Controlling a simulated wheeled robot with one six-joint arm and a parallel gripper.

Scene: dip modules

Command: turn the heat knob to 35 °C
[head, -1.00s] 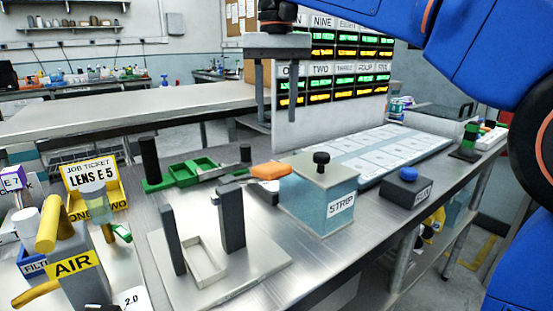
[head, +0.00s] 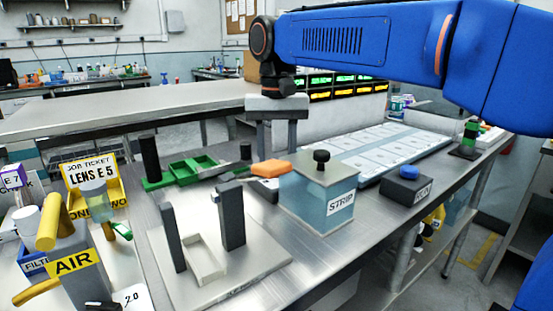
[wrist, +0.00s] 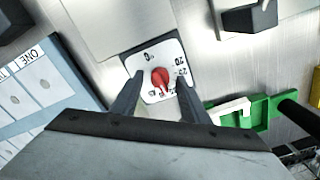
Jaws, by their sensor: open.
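The heat knob (wrist: 160,77) is red and sits on a white dial plate (wrist: 148,57) in the wrist view. Numbers ring the plate, with 0 at the upper left and 20 and 25 at the right. A pale mark on the knob points toward the lower edge of the picture; the number there is too small to read surely. My gripper (wrist: 158,92) is open, its two fingers on either side of the knob in the picture, with no clear contact. In the head view my gripper (head: 277,145) hangs over the back of the bench; I cannot make out the knob there.
A STRIP box (head: 318,200) with a black top knob stands in front of my gripper, an orange piece (head: 270,169) beside it. Green trays (head: 190,172) lie to the left. A RUN button box (head: 406,186) and a flat white panel (head: 385,150) are at the right.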

